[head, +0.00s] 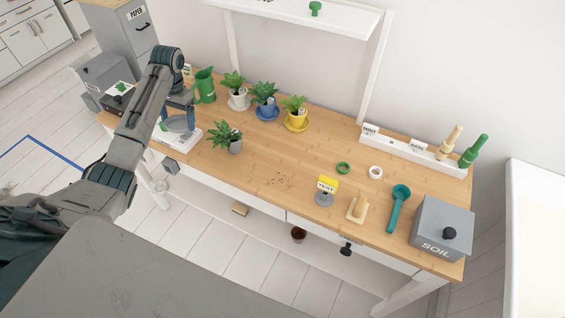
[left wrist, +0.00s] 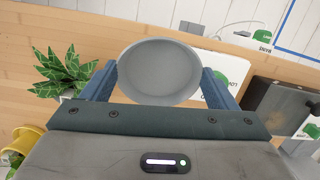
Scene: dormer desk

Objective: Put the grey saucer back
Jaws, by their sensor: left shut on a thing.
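My left gripper (head: 178,122) is over the white board (head: 184,140) at the left end of the desk. In the left wrist view, the gripper (left wrist: 160,85) is shut on the grey saucer (left wrist: 158,72), a round shallow dish between its two blue fingers. In the head view the arm and fingers hide most of the saucer. A plant in a grey pot (head: 236,146) stands on the bare desk, right of the gripper, with no saucer visible under it. My right gripper is not in view.
Plants in white (head: 239,102), blue (head: 266,111) and yellow (head: 296,122) pots stand behind, near a green jug (head: 204,86). The desk's middle (head: 270,155) is mostly clear, with some dark crumbs.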

